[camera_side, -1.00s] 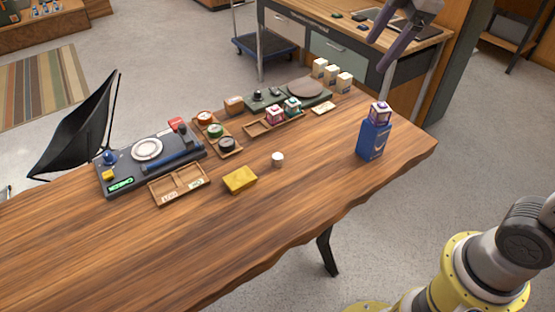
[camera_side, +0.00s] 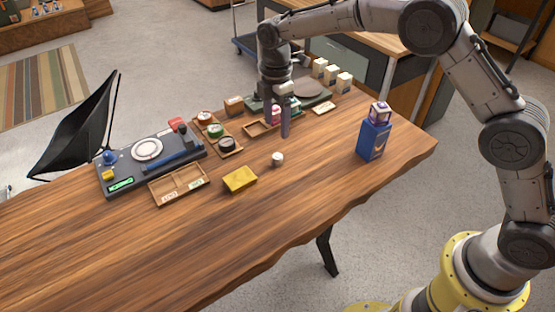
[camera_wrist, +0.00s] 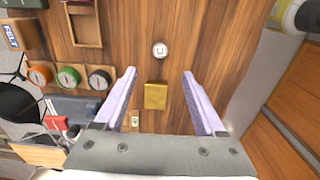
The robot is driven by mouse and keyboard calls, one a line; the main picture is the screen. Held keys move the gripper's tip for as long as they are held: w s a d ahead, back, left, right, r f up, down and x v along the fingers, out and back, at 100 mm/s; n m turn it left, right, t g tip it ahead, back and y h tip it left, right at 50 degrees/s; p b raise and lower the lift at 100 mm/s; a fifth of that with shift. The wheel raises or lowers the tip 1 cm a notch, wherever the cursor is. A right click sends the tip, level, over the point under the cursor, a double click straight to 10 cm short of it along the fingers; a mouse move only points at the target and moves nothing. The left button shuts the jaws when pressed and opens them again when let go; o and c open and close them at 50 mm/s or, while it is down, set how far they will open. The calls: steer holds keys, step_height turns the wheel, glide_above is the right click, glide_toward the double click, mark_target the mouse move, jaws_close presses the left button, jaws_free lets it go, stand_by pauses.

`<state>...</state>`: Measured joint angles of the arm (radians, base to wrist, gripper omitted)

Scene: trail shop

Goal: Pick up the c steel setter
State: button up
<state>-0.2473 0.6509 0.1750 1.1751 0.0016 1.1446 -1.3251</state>
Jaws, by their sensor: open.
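A small pale steel setter (camera_side: 278,159) stands alone on the wooden table near its middle. In the wrist view the setter (camera_wrist: 160,50) shows from above, with a dark C-like mark on its light top. My gripper (camera_side: 280,122) is above the table, beyond the setter in the side view. In the wrist view my gripper (camera_wrist: 159,73) is open and empty, its two pale purple fingers wide apart. The setter appears ahead of the fingertips, roughly centred between them. Nothing hides it.
A yellow block (camera_side: 240,179) lies left of the setter. A blue box (camera_side: 373,139) with a smaller box on top stands right. Table around the setter is clear.

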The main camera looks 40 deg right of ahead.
mark_target(277, 156)
step_height(277, 156, down, 12)
steer(key=shift+d+r, duration=0.15)
steer(key=shift+r, duration=0.05)
stand_by(0.4)
jaws_close()
